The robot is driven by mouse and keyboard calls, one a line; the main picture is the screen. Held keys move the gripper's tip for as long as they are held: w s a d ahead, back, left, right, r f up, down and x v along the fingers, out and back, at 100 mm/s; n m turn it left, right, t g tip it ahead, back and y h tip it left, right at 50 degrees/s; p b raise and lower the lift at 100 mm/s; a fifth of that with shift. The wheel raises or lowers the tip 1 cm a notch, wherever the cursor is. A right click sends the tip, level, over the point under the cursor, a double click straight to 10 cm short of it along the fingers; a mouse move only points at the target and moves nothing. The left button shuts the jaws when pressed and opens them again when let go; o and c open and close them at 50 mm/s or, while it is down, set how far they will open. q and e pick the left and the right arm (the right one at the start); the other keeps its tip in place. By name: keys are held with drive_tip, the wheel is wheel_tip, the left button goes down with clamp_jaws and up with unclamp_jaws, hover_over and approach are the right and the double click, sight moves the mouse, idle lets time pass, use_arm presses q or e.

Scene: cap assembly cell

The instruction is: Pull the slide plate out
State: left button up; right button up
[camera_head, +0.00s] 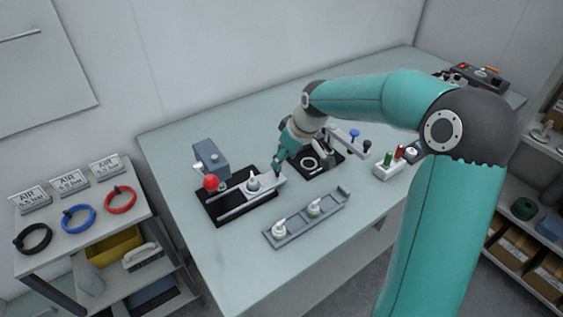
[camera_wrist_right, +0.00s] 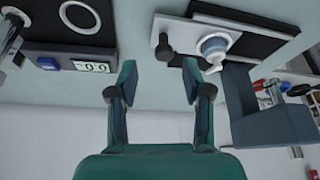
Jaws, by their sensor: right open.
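The slide plate (camera_head: 266,187) is a light grey strip on a black base (camera_head: 236,209) at the left of the table. A white and blue-grey capped part (camera_head: 253,186) sits on it. In the right wrist view, the slide plate (camera_wrist_right: 184,28) carries a dark knob (camera_wrist_right: 165,47) near its end. My right gripper (camera_head: 279,168) is by the plate's right end. In the wrist view its fingers (camera_wrist_right: 158,82) are apart with nothing between them, and the knob lies just beyond the tips. My left gripper is not in view.
A grey press block (camera_head: 210,158) with a red ball knob (camera_head: 211,183) stands behind the plate. A grey tray (camera_head: 291,229) with two white parts lies in front. A black ring fixture (camera_head: 318,168) is to the right. The table's front left is clear.

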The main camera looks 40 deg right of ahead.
drive_tip(key=v, duration=0.8)
drive_tip(key=shift+r, duration=0.2)
